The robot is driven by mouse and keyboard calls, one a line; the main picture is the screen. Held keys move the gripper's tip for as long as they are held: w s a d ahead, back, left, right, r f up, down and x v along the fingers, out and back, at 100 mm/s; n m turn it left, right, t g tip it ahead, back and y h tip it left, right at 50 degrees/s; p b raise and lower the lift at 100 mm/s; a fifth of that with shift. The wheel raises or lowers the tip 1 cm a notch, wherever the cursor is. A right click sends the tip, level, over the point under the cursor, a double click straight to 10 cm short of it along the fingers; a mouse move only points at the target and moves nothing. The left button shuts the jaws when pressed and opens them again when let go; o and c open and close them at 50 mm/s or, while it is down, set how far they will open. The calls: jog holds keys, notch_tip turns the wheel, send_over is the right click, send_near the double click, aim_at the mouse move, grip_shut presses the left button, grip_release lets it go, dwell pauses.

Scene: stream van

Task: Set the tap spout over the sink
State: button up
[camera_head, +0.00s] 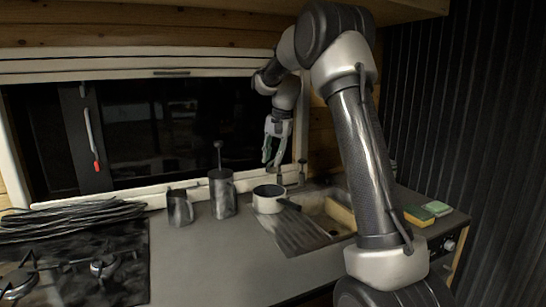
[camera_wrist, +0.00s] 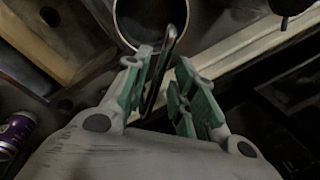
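My gripper (camera_head: 270,157) hangs in front of the window, behind the white saucepan, in the head view. In the wrist view its green fingers (camera_wrist: 166,62) are apart. A dark, thin curved bar (camera_wrist: 170,42), which looks like the tap spout, passes between them, closer to the left finger. It reaches over the saucepan's opening in this view; I cannot tell whether a finger touches it. The sink (camera_head: 318,222) is right of the saucepan, partly hidden by my arm. The sink's edge (camera_wrist: 62,70) also seems to show at the left of the wrist view.
A plunger pot (camera_head: 222,196) and a metal jug (camera_head: 180,211) stand further left. A purple can (camera_wrist: 15,132) is at the wrist view's left edge.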

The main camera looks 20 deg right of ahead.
grip_shut()
jog(key=d+n+g, duration=0.3)
jog(key=d+n, duration=0.9)
jog(key=n, duration=0.6)
jog(key=shift+w, duration=0.35)
jog(key=shift+d, duration=0.1)
dwell(0.4)
jog(key=shift+o, duration=1.9)
grip_release()
